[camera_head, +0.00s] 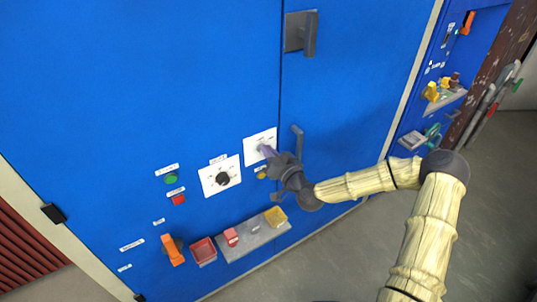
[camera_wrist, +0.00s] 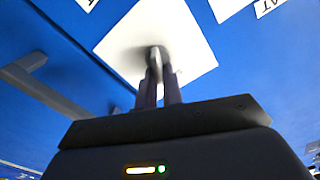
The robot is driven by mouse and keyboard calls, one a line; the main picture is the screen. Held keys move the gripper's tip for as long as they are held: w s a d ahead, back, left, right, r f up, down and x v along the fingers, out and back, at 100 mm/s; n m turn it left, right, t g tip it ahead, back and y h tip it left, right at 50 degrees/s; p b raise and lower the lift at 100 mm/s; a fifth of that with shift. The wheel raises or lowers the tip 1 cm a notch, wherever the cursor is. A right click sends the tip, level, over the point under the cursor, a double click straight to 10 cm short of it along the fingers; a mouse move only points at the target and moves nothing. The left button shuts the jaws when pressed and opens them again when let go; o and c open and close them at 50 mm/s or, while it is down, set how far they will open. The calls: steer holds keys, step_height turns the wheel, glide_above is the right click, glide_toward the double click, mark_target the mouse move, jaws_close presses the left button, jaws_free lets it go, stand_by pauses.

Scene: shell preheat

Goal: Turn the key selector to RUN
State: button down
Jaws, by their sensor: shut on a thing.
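The key selector sits on a white square plate (camera_head: 259,139) on the blue cabinet front. The plate fills the upper middle of the wrist view (camera_wrist: 186,38). My gripper (camera_head: 266,151) reaches it from the lower right. In the wrist view my gripper (camera_wrist: 159,76) has its two dark fingers close together on a small pale key (camera_wrist: 156,54) at the plate's middle. The fingers hide much of the key, and I cannot read which mark it points to.
A second white plate with a black knob (camera_head: 222,178) is left of the selector. Green (camera_head: 171,179) and red (camera_head: 179,199) buttons are further left. A grey door handle (camera_head: 297,140) stands close to my gripper's right. A grey shelf (camera_head: 252,236) with small blocks is below.

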steer(key=m, duration=0.2)
steer(key=m+b, duration=0.1)
steer(key=m, duration=0.4)
steer(key=shift+w+d+f+b, duration=0.2)
steer(key=shift+d+f+b, duration=0.1)
steer(key=shift+b, duration=0.1)
steer(key=c, duration=1.5)
jaws_free()
steer(key=shift+c, duration=0.2)
steer(key=shift+s, duration=0.1)
steer(key=p+v, duration=0.8)
steer(key=v, duration=0.9)
